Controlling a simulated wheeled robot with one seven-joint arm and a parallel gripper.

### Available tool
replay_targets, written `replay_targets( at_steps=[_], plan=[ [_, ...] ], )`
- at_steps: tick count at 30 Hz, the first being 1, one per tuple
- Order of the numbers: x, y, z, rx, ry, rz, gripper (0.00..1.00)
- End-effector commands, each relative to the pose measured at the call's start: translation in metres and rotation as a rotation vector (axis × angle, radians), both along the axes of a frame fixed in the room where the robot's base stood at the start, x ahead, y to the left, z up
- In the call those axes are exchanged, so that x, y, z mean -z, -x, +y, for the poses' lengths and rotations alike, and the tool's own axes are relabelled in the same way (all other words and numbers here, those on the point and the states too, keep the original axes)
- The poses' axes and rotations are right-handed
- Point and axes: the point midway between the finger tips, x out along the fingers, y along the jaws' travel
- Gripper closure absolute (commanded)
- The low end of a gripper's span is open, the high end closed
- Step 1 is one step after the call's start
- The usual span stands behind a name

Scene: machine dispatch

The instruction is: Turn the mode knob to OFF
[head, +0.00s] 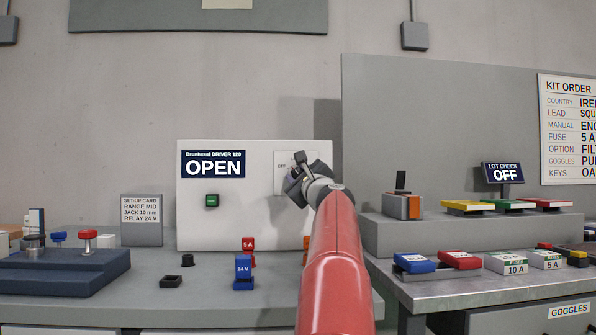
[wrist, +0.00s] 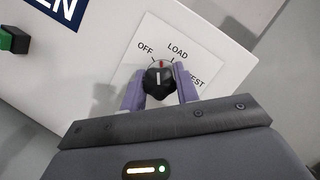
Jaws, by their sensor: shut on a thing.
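The mode knob (wrist: 158,80) is a dark round knob on a white label plate (wrist: 207,48), lettered OFF, LOAD and TEST. Its red mark points up in the wrist view, between the OFF and LOAD words. My gripper (wrist: 160,86) is shut on the knob, with one purple finger on each side. In the head view my gripper (head: 299,176) is at the upper right of the white machine panel (head: 240,230) and hides the knob and most of its plate.
The panel's display (head: 213,164) reads OPEN, with a green button (head: 211,200) below it. A red 5 A block (head: 248,244) and a blue 24 V block (head: 243,270) stand in front. A grey shelf (head: 450,237) with parts is to the right.

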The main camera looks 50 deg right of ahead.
Motion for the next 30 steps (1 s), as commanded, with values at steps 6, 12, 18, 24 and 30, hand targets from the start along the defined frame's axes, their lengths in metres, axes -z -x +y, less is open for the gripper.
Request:
replay_targets(
  at_steps=[6, 12, 18, 24, 30],
  plan=[
    [-0.0023, -0.0002, -0.0005, -0.001, 0.142, 0.121, 0.92],
    [-0.0020, -0.0004, -0.0002, -0.002, 0.245, 0.207, 0.92],
    [-0.0013, -0.0002, -0.0001, -0.001, 0.311, 0.262, 0.92],
    [-0.0004, -0.0003, 0.0000, -0.002, 0.342, 0.289, 0.92],
    [-0.0001, -0.0003, 0.0000, -0.002, 0.350, 0.295, 0.92]
  ],
)
